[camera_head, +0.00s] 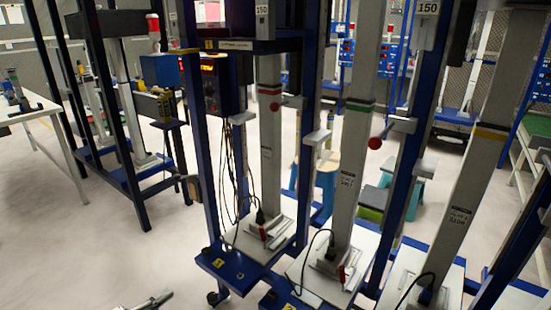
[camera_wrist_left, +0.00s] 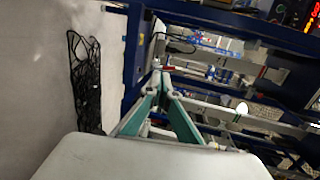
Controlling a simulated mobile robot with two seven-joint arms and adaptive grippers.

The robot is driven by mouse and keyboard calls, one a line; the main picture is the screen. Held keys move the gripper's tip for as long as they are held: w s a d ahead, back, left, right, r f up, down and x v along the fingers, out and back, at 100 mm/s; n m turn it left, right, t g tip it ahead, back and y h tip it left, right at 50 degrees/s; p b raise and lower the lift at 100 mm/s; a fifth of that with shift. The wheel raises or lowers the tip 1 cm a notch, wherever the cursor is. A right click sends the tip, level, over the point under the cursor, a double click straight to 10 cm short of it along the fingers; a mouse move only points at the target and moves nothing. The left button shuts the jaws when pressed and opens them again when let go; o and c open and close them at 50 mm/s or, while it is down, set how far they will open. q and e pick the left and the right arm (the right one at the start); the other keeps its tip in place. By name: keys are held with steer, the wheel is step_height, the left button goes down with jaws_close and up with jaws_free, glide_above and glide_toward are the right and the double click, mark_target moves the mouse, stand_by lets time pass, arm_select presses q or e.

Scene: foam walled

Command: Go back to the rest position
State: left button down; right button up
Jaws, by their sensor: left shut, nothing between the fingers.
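My left gripper (camera_head: 158,300) shows only as a small grey tip at the bottom edge of the head view, over the pale floor. In the left wrist view its two green-grey fingers (camera_wrist_left: 157,72) come together at their tips, with nothing between them. It is apart from the blue-framed test stands. My right gripper is in neither view.
Blue-framed stands with grey columns (camera_head: 270,150) fill the middle and right, with white base plates (camera_head: 262,240) and hanging black cables. A white table (camera_head: 30,112) stands at the far left. A black cable bundle (camera_wrist_left: 86,85) lies on the floor. The left floor is mostly clear.

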arm_select(q)
steer(key=s+d+f+n+g+y, duration=0.1)
steer(key=s+d+n, duration=0.3)
steer(key=s, duration=0.8)
steer(key=s+d+n+g+y, duration=0.15)
steer(key=s+n, duration=0.45)
steer(key=s, duration=0.6)
steer(key=s+d+f+n+g+y, duration=0.15)
steer(key=s+n, duration=0.35)
steer(key=s, duration=0.6)
steer(key=d+r+n+y+p, duration=0.1)
steer(key=d+r+n+p, duration=0.4)
steer(key=p, duration=0.8)
step_height(320, 180, up, 3)
steer(key=shift+w+f+t+y+p, duration=0.15)
steer(key=shift+w+t+y+p, duration=0.15)
steer(key=shift+t+p, duration=0.1)
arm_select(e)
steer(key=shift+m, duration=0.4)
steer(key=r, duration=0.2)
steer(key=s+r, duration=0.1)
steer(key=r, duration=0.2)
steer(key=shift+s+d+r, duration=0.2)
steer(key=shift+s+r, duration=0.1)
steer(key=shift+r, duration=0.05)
